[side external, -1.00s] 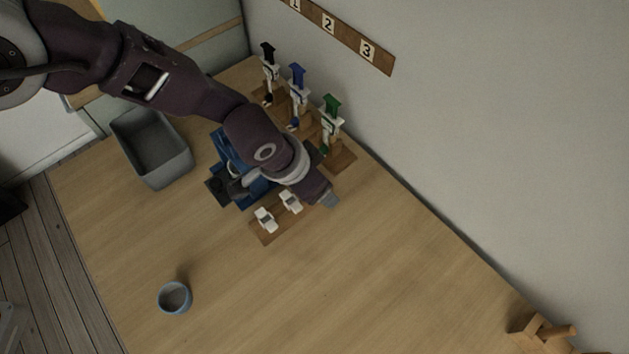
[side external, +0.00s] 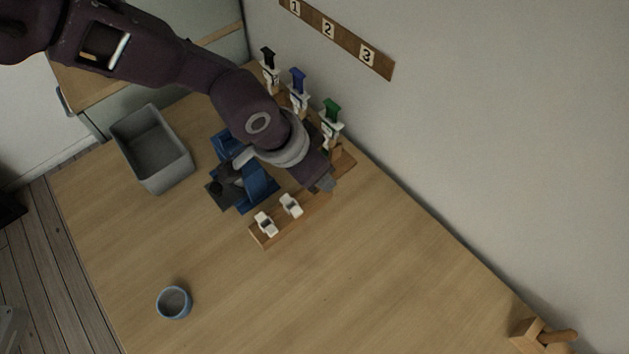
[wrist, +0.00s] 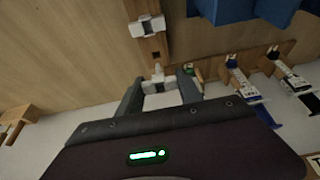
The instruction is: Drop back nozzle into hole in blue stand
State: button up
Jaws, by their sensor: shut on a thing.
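My gripper (wrist: 161,82) is shut on a white nozzle (wrist: 160,90), which sits between the two grey fingers in the wrist view. In the side view my gripper (side external: 326,183) is beside the right end of the wooden nozzle rack (side external: 308,213), and the held nozzle is hidden there. Two other white nozzles (side external: 265,223) and (side external: 291,206) stand on the rack. The blue stand (side external: 258,184) is left of my gripper, partly covered by my arm. It shows at the top of the wrist view (wrist: 235,8). Its hole cannot be made out.
Black (side external: 268,57), blue (side external: 297,78) and green (side external: 332,110) topped tools stand in wooden holders along the wall. A grey bin (side external: 152,150) is at left and a blue-grey cup (side external: 174,302) in front.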

jog(key=shift+m, duration=0.3)
jog(key=r, duration=0.1)
jog(key=a+r, duration=0.1)
jog(key=r, duration=0.2)
jog(key=shift+w+a+r, duration=0.15)
jog(key=shift+w+r, duration=0.05)
jog(key=shift+w, duration=0.2)
jog(key=w+a+r+m+g+h, duration=0.1)
jog(key=w+a+r+m+g, duration=0.2)
jog(key=a+m, duration=0.45)
notch_tip(320, 180, up, 6)
jog(key=m+g+y, duration=0.1)
jog(key=m+g, duration=0.2)
jog(key=m, duration=0.7)
send_over(233, 147)
jog(key=s, duration=0.1)
jog(key=shift+g, duration=0.3)
jog(key=shift+d+f, duration=0.15)
jog(key=shift+f, duration=0.85)
jog(key=shift+d+f, duration=0.1)
jog(key=shift+f, duration=0.9)
jog(key=shift+f, duration=4.25)
